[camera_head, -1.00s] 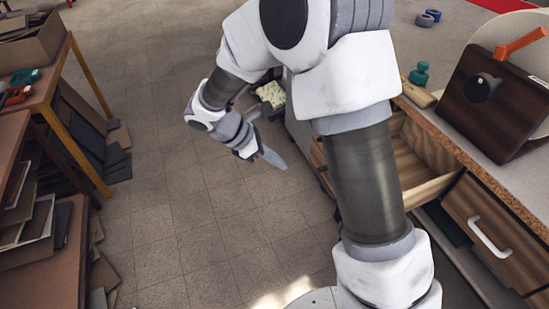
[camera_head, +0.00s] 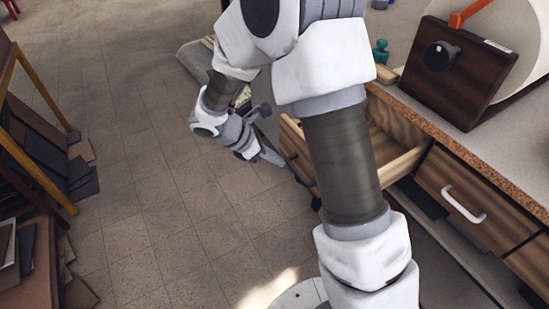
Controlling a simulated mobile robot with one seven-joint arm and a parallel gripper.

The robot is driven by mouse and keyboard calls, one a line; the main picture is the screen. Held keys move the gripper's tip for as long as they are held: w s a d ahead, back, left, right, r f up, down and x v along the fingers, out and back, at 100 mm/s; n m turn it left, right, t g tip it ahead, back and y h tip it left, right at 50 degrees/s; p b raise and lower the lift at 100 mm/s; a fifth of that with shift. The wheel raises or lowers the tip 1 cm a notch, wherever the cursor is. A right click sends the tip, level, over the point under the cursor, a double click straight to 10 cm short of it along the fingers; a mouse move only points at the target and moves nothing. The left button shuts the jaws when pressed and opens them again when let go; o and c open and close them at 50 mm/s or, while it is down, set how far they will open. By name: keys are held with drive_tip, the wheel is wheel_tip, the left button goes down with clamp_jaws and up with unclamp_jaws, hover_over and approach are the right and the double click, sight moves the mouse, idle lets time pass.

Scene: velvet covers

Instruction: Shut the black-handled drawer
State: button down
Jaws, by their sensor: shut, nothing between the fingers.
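The wooden drawer (camera_head: 410,161) stands pulled out from the workbench, with its inside partly visible behind my arm. Its front (camera_head: 292,132) faces left, and a dark handle (camera_head: 294,165) shows low on it. My arm crosses over the drawer and hides its middle. My gripper (camera_head: 273,157) is shut and empty, just left of the drawer front at about handle height. Its tip looks close to the front; I cannot tell whether it touches.
A closed drawer with a white handle (camera_head: 464,204) is to the right in the same workbench (camera_head: 470,140). A dark wooden box with a black knob (camera_head: 455,68) stands on the top. Floor (camera_head: 170,190) left of the drawer is clear. Shelving with panels (camera_head: 35,150) stands at far left.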

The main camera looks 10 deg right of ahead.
drive_tip(key=w+d+p, duration=0.2)
drive_tip(key=w+d, duration=0.1)
drive_tip(key=d, duration=0.6)
drive_tip(key=w+d+p, duration=0.2)
drive_tip(key=d, duration=0.7)
drive_tip(key=w+d+p, duration=0.1)
drive_tip(key=w+d, duration=0.2)
drive_tip(key=d, duration=0.6)
drive_tip(key=shift+w+p, duration=0.35)
drive_tip(key=shift+p, duration=0.05)
drive_tip(key=shift+d, duration=0.1)
drive_tip(key=a, duration=0.2)
drive_tip(key=a+r+p, duration=0.1)
drive_tip(key=a, duration=0.1)
drive_tip(key=shift+s+a, duration=0.1)
drive_tip(key=p+v, duration=0.2)
drive_tip(key=v, duration=0.8)
